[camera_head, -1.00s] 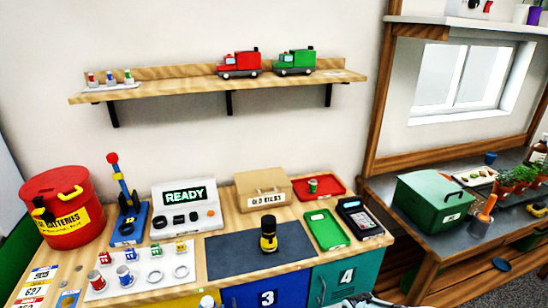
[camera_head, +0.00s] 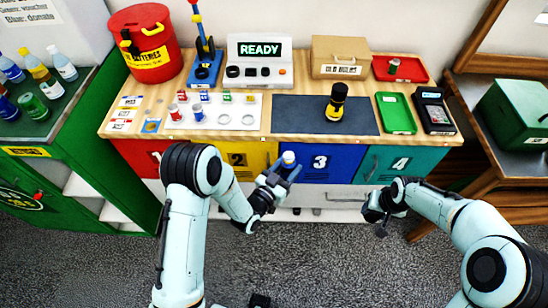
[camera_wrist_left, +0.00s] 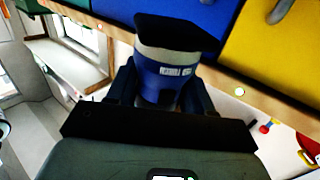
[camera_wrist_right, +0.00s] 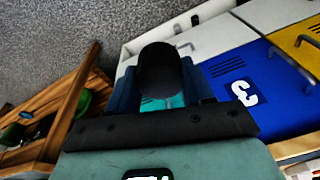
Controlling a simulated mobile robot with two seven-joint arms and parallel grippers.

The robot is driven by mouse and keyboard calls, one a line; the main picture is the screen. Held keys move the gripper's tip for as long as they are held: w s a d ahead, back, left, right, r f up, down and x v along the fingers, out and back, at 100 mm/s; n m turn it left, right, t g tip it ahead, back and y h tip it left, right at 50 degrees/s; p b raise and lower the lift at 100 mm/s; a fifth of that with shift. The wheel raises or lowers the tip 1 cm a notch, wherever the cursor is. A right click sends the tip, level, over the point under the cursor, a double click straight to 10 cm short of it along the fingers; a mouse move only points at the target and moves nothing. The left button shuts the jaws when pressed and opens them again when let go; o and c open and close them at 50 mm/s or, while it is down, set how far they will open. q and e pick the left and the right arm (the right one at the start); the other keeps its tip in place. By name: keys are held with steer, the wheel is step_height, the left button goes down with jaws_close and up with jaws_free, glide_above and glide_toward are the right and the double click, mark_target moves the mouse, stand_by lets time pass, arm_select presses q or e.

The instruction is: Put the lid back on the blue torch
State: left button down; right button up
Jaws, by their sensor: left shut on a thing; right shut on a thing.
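My left gripper (camera_head: 278,180) is shut on the blue torch (camera_head: 287,164), in front of the lockers below the counter. In the left wrist view, the torch (camera_wrist_left: 160,80) is a blue cylinder with a small label, a pale band and a dark end. My right gripper (camera_head: 372,212) is shut on a dark round piece (camera_wrist_right: 160,70), which looks like the lid. In the right wrist view it sits between both fingers. The lid and the torch are apart, with a clear gap between the two grippers.
A black and yellow torch (camera_head: 336,108) stands on the dark mat (camera_head: 290,118). The counter also holds a READY device (camera_head: 258,62), a green tray (camera_head: 396,115), a red battery bin (camera_head: 146,45) and a white board (camera_head: 250,102) with small cans. Numbered lockers (camera_head: 325,160) lie behind my grippers.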

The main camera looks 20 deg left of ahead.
arm_select(q)
steer(key=w+d+f+m+g+h, duration=0.1)
steer(key=d+f+m+g+h, duration=0.1)
steer(key=d+h, duration=0.4)
steer(key=shift+d+m+g, duration=0.7)
steer(key=shift+d+m, duration=0.05)
steer(key=shift+m, duration=0.45)
arm_select(e)
steer(key=w+a+r+n, duration=0.3)
steer(key=a+r, duration=0.4)
steer(key=a, duration=0.3)
steer(key=w+a+r+n, duration=0.3)
steer(key=a+r, duration=0.5)
steer(key=a, duration=0.3)
steer(key=shift+r+n, duration=0.25)
steer(key=shift+n, duration=0.55)
steer(key=shift+f, duration=2.05)
